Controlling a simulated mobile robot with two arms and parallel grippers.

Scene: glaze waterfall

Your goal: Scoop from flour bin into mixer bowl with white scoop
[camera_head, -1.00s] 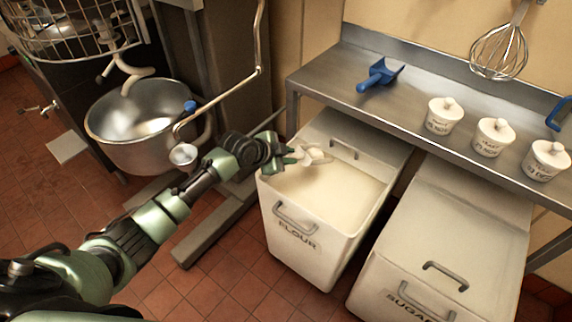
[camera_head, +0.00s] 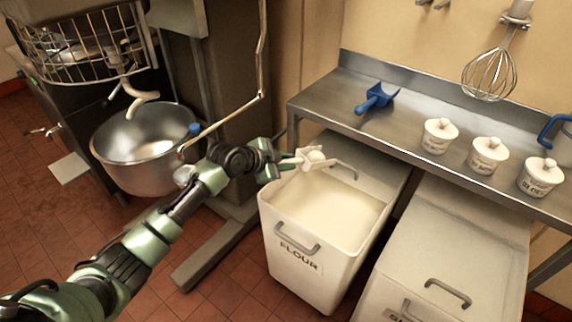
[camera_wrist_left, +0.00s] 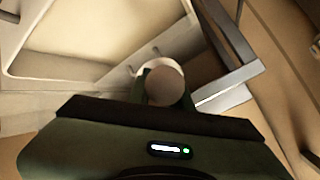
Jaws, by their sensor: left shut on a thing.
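My left gripper (camera_head: 278,170) is shut on the white scoop (camera_head: 314,156) and holds it above the back part of the flour bin (camera_head: 335,272). The bin is white, open at the top and holds pale flour (camera_head: 325,207). In the left wrist view the scoop (camera_wrist_left: 166,82) shows as a round pale shape just beyond the gripper; I cannot tell for sure whether flour is in it. The steel mixer bowl (camera_head: 150,172) stands to the left, under the mixer's hook and wire guard. My right gripper is not in view.
A steel shelf (camera_head: 330,100) above the bins carries a blue scoop (camera_head: 377,97) and several lidded white jars (camera_head: 439,136). A closed sugar bin (camera_head: 450,245) stands right of the flour bin. A bent metal rod (camera_head: 228,118) stands between bowl and flour bin.

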